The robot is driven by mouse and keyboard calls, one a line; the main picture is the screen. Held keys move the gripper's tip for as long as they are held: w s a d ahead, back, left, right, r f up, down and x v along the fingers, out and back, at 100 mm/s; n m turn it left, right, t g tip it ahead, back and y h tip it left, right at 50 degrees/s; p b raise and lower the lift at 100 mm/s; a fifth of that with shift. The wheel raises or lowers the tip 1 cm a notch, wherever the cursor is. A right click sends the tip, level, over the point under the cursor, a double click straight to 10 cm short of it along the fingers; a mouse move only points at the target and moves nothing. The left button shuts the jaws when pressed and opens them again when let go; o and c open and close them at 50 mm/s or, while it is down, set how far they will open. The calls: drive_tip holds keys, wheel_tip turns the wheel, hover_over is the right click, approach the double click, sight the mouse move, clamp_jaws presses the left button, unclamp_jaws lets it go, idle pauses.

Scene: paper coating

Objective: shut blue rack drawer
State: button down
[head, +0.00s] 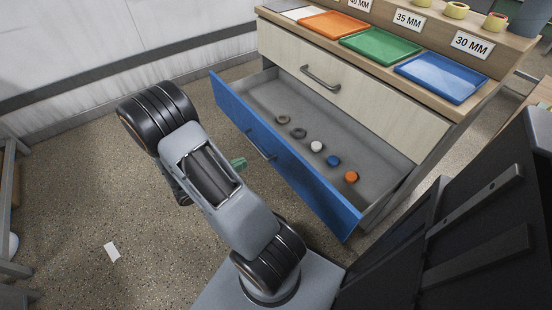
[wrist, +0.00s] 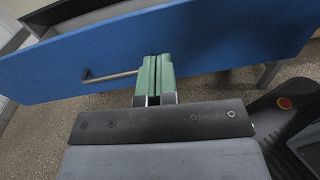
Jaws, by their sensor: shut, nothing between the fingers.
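The blue-fronted drawer (head: 290,160) at the bottom of the rack is pulled far out in the head view. Its blue front also fills the upper part of the wrist view (wrist: 215,40), with a grey bar handle (wrist: 108,76) left of my fingers. My gripper (wrist: 156,60) is shut and empty, its green fingertips close in front of the blue panel. I cannot tell whether they touch it. In the head view only a green part of my gripper (head: 239,163) shows beside my arm, near the drawer handle (head: 260,147).
Several small rings and caps, one of them orange (head: 351,177), lie inside the drawer. The cream upper drawer (head: 365,95) is closed. Orange, green and blue trays (head: 442,77) stand on the rack top. Speckled floor (head: 70,200) is open to the left.

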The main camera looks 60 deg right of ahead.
drive_tip(key=f, duration=0.2)
drive_tip(key=n+b, duration=0.1)
drive_tip(key=b, duration=0.2)
approach(282, 144)
drive_tip(key=shift+h, duration=0.4)
drive_tip(key=x, duration=0.5)
drive_tip(key=f+x, duration=0.1)
drive_tip(key=x, duration=0.1)
drive_tip(key=shift+s+d, duration=0.15)
drive_tip(key=shift+d, duration=0.1)
